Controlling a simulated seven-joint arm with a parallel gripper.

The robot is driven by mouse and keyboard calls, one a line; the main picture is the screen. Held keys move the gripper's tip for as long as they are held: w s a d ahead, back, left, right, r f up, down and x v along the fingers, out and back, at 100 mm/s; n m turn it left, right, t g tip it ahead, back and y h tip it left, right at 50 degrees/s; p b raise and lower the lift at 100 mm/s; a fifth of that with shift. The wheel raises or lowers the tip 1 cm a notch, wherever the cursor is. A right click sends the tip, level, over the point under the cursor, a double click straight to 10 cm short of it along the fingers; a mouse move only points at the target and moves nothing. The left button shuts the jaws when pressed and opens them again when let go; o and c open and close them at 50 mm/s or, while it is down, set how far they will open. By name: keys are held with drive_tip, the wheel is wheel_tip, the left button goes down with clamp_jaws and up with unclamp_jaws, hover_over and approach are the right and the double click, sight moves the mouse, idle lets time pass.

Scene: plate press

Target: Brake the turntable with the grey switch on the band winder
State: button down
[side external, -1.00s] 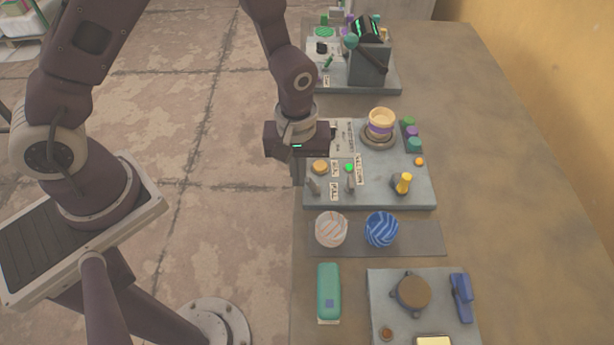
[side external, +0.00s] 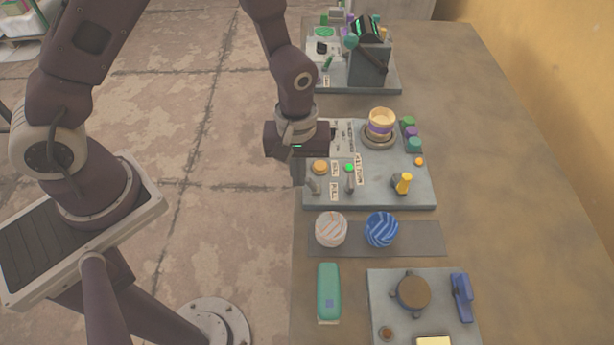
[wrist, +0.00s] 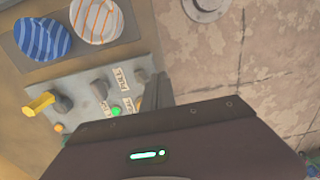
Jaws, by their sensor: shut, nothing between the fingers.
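The band winder is a grey panel (side external: 420,190) with a turntable (side external: 377,138) at its back that carries a cream and purple stack. Two small grey switches stand near its front edge: one (side external: 314,186) at the left and one (side external: 350,181) below a green light. They also show in the wrist view, as the left-hand one (wrist: 138,75) and the other (wrist: 99,88). My gripper (side external: 299,180) is shut and empty, pointing down at the panel's left edge, close beside the left switch. I cannot tell whether it touches. The gripper body hides part of the panel.
An orange button (side external: 320,167), green light (side external: 349,167) and yellow-handled lever (side external: 403,183) are on the panel. A striped white bowl (side external: 331,229) and blue bowl (side external: 381,229) stand in front on a dark mat. Clear table lies to the right.

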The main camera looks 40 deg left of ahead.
drive_tip(key=shift+w+d, duration=0.95)
drive_tip(key=shift+r, duration=0.1)
drive_tip(key=shift+s+a+r, duration=0.15)
drive_tip(key=shift+r, duration=1)
drive_tip(key=shift+s+a+r, duration=0.15)
drive_tip(key=shift+r, duration=0.95)
drive_tip(key=shift+s+a+r, duration=0.15)
drive_tip(key=shift+r, duration=1)
drive_tip(key=s+a+r+m+t, duration=0.2)
drive_tip(key=a+r+m, duration=0.1)
drive_tip(key=r, duration=0.8)
drive_tip(key=s+a+r+m+t, duration=0.1)
drive_tip(key=s+a+r+m, duration=0.2)
drive_tip(key=s, duration=0.4)
drive_tip(key=s+a+r+m+t, duration=0.2)
drive_tip(key=s+a+r+m, duration=0.1)
drive_tip(key=s+r, duration=0.3)
drive_tip(key=shift+s+a+r+t, duration=0.2)
drive_tip(key=shift+s+r+t, duration=0.1)
drive_tip(key=shift+s, duration=0.4)
